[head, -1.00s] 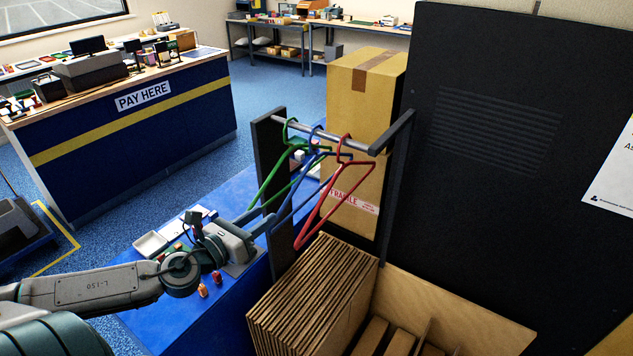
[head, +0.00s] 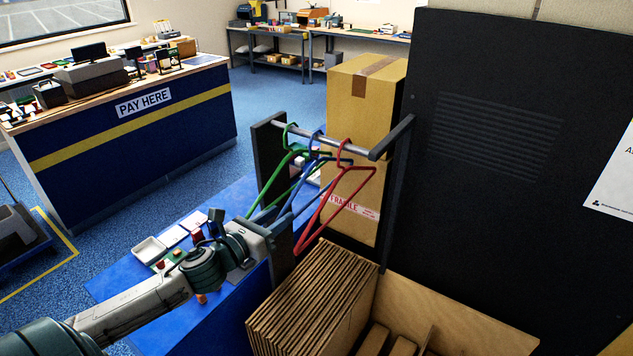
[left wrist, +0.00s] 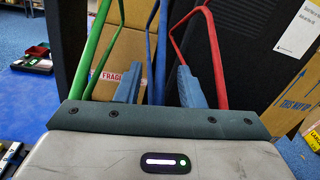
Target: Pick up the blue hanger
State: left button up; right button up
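The blue hanger (head: 316,160) hangs on a metal rail between a green hanger (head: 273,185) and a red hanger (head: 348,189). My left gripper (left wrist: 160,84) is at the lower part of the hangers, left of the red one in the head view. In the left wrist view its two blue fingers stand apart, with the blue hanger (left wrist: 151,45) showing between them. The green hanger (left wrist: 97,45) is outside the left finger and the red hanger (left wrist: 214,50) outside the right one. Contact with the blue hanger cannot be told. My right gripper is not in view.
The rail (head: 328,140) runs between dark posts. A tall carton (head: 365,90) stands behind the hangers. A stack of cardboard sheets (head: 312,298) is below, in front. A blue table (head: 120,288) with small items lies left. A black panel (head: 490,150) blocks the right.

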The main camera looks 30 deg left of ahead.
pick_arm(q)
jog(key=shift+w+d, duration=0.2)
jog(key=shift+w, duration=0.7)
jog(key=shift+c, duration=0.4)
grip_shut()
